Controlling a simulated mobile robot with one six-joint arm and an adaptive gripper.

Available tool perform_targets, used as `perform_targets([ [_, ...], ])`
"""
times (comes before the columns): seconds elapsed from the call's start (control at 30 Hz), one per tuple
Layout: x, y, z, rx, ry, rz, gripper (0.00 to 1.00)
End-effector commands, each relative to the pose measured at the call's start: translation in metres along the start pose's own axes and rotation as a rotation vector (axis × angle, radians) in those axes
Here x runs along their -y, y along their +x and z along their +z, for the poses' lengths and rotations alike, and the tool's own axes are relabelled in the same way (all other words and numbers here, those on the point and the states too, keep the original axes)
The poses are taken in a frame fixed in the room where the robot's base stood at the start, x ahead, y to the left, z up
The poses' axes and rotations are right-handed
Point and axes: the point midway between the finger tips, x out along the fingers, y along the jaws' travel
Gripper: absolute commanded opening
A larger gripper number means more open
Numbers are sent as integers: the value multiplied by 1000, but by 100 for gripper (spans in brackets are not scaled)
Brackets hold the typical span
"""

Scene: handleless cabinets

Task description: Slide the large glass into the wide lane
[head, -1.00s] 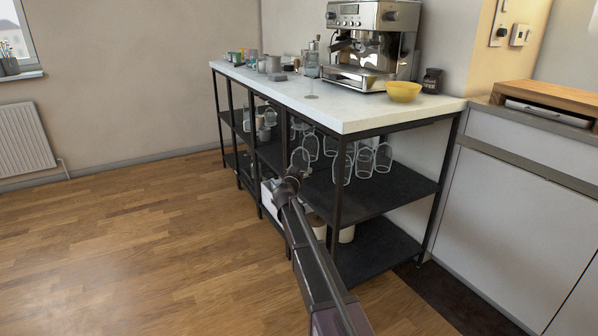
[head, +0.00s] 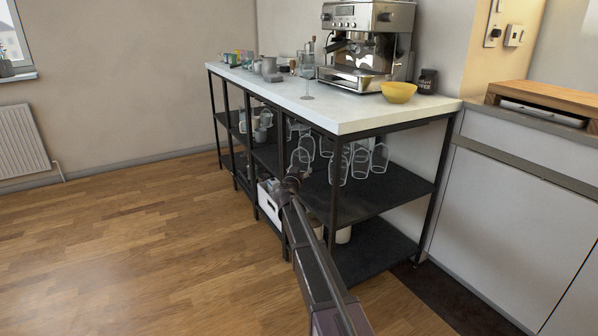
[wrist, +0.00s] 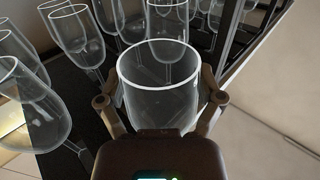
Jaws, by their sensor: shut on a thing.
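My gripper (head: 292,182) is at the front of the open shelf bay under the counter. In the wrist view its two fingers (wrist: 160,103) sit on either side of a large clear glass (wrist: 158,88), shut on it. The held glass also shows in the head view (head: 299,160), just above my gripper. Its wide rim faces up in the wrist picture; its lower part is hidden by my gripper. Several other clear stemmed glasses (wrist: 78,35) are close beyond and to the left. The lanes cannot be made out clearly.
The black shelf frame has a front post (head: 334,195) right of my gripper and a dark middle shelf (head: 385,195) below the glasses. A stemmed glass (head: 307,72), a yellow bowl (head: 398,92) and a coffee machine (head: 366,45) stand on the white counter. The floor (head: 130,240) at left is clear.

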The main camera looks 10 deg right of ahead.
Motion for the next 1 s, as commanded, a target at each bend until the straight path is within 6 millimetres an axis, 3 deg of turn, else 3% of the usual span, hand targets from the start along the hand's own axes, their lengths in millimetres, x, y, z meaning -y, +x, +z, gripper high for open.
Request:
perform_targets([
  [1.0,-13,13,0,0,0,0,55],
])
